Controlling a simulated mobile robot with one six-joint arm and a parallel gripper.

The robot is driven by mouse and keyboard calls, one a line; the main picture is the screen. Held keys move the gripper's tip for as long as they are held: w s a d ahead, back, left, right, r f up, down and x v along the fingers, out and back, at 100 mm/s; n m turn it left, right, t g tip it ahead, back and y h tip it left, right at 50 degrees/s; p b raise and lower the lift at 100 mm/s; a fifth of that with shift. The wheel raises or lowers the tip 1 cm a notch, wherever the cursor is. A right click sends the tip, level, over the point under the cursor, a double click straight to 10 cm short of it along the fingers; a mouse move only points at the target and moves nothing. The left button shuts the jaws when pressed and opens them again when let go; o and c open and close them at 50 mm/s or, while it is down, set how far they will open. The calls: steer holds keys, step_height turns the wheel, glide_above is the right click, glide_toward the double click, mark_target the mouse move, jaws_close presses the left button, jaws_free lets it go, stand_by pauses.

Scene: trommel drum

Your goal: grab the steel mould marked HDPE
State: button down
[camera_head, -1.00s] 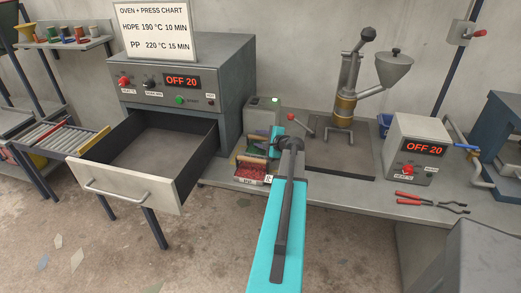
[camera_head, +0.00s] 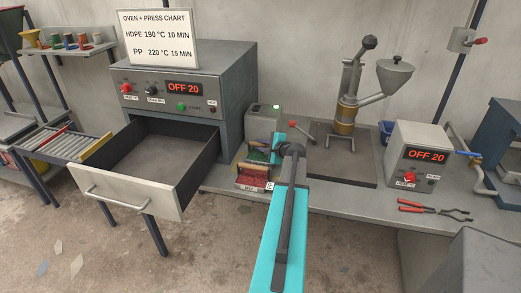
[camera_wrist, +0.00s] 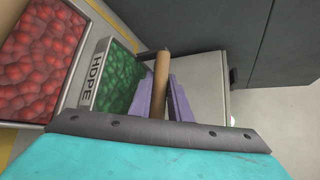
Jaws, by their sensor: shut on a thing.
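The steel mould marked HDPE (camera_wrist: 97,75) holds green lumps and fills the middle left of the wrist view. In the head view its green top (camera_head: 257,152) shows just left of my arm's end. My gripper (camera_wrist: 165,98) has purple fingers, shut on a brown rod-like handle (camera_wrist: 161,72) at the right end of this mould. The fingers hide the handle's lower part, so I cannot see where it joins. I cannot tell whether the mould is lifted. In the head view my arm hides most of the gripper.
A mould with red lumps (camera_head: 252,175) lies beside it, nearer the bench's front edge. The oven (camera_head: 190,90) stands left with its drawer (camera_head: 130,190) pulled out. A grey box with a green light (camera_head: 262,122) stands behind. Red-handled tongs (camera_head: 432,209) lie at right.

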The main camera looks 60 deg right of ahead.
steer(key=shift+r+b, duration=1)
steer(key=shift+r, duration=3.9)
steer(key=shift+r, duration=0.15)
